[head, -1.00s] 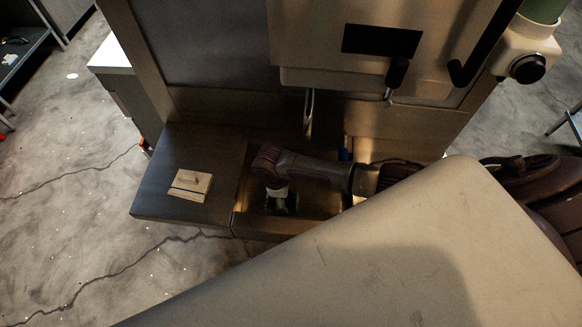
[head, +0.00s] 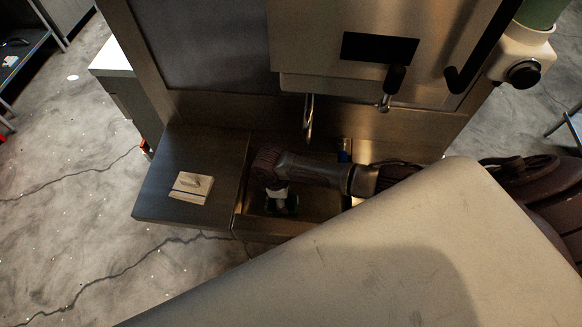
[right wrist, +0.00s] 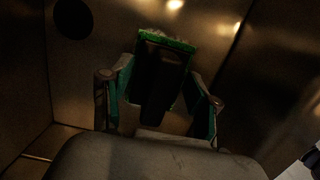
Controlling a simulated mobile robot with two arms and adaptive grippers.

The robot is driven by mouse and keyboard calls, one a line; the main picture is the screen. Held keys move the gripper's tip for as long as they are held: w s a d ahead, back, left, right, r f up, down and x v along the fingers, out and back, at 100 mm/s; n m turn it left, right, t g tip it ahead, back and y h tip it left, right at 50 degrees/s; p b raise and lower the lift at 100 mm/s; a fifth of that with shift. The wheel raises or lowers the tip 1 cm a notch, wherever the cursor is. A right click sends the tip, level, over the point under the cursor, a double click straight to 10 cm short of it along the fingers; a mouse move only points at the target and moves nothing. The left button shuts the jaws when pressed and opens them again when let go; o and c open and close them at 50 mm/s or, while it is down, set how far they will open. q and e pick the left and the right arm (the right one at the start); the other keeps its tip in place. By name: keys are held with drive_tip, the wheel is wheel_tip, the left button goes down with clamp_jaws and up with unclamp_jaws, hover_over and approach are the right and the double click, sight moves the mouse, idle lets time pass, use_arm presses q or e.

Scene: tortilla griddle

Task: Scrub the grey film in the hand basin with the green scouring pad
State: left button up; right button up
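The hand basin (head: 316,204) is a metal sink sunk in the counter; its near part is hidden by a large pale surface in front. My right gripper (head: 281,204) points down into the basin near its left side. The pad is close to the basin's metal surface; contact cannot be told. The grey film cannot be made out in the dim light. My left gripper is out of view.
A faucet spout (head: 308,118) hangs just behind my right arm. A small blue object (head: 345,150) stands at the basin's back. A pale block (head: 191,187) lies on the dark counter (head: 160,200) at left. A dark round spot (right wrist: 73,18) shows in the basin.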

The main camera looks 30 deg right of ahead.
sight(269, 201)
drive_tip(key=c, duration=0.7)
drive_tip(key=shift+w+a+f+b, duration=0.1)
drive_tip(key=shift+w+a+b, duration=0.4)
drive_tip(key=shift+a, duration=0.3)
drive_tip(key=shift+w+a+b, duration=0.3)
drive_tip(key=shift+w+a, duration=0.25)
drive_tip(key=shift+a, duration=0.25)
drive_tip(key=shift+w+a, duration=0.25)
drive_tip(key=shift+a, duration=0.15)
drive_tip(key=shift+s+d+r+p, duration=0.2)
drive_tip(key=shift+s+d+p, duration=0.05)
drive_tip(key=shift+d+p, duration=0.15)
drive_tip(key=s+d+p, duration=0.2)
drive_tip(key=d, duration=0.1)
drive_tip(key=shift+r+p, duration=0.1)
drive_tip(key=shift+p, duration=0.2)
drive_tip(key=shift+s+d, duration=0.15)
drive_tip(key=shift+d, duration=0.1)
